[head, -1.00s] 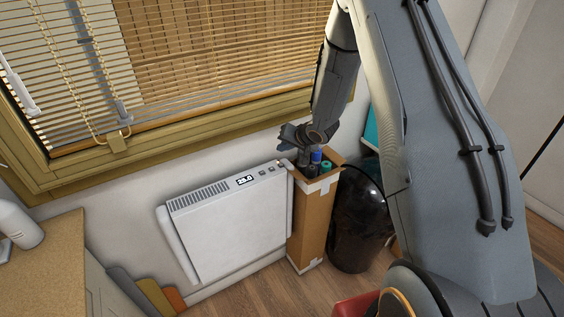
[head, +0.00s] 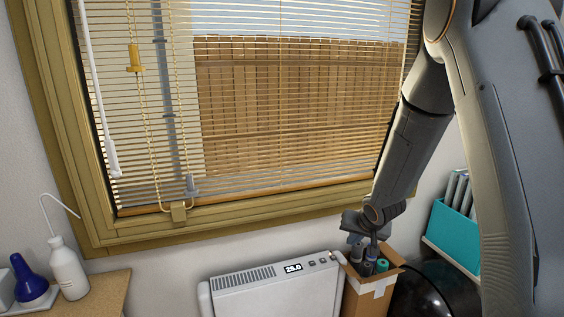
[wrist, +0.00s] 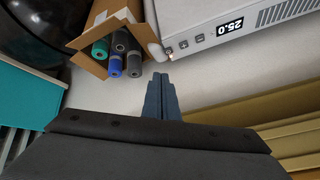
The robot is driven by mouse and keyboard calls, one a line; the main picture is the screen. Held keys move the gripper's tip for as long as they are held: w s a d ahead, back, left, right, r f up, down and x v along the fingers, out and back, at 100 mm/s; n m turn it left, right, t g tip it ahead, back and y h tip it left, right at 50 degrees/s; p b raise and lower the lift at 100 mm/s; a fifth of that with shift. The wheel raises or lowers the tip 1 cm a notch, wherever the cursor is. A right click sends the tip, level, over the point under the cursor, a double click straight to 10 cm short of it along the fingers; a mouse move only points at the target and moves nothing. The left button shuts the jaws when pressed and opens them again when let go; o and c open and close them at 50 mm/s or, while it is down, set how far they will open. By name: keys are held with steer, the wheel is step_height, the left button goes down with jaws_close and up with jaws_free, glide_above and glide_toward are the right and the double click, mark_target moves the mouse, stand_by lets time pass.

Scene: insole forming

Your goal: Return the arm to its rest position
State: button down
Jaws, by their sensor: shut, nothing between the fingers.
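My gripper (wrist: 160,82) is shut and empty; its blue-grey fingers show together in the middle of the wrist view. In the head view the end of my arm hangs low in front of the wall, beside the window's lower right corner and at the top of the cardboard box (head: 380,290). The fingertips are hard to make out there. The wrist view shows the fingers apart from the box (wrist: 98,66), over bare wall.
The box holds several rolls (wrist: 117,66). A white heater (head: 272,292) reading 25.0 stands beside it. A black glossy bin (head: 435,292) and a teal holder (head: 453,232) are to the right. The window blind (head: 290,110) is behind my arm. A bench (head: 95,295) with bottles is at left.

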steer(key=s+a+r+n+g+b, duration=0.1)
steer(key=s+g+b, duration=0.1)
steer(key=s, duration=1.1)
steer(key=s+a+r+n+g+b, duration=0.1)
steer(key=s+a+n+g+b, duration=0.1)
steer(key=s, duration=1.2)
steer(key=shift+a+g+h+b, duration=0.15)
steer(key=shift+g+h+b, duration=0.15)
steer(key=shift+g+b, duration=0.35)
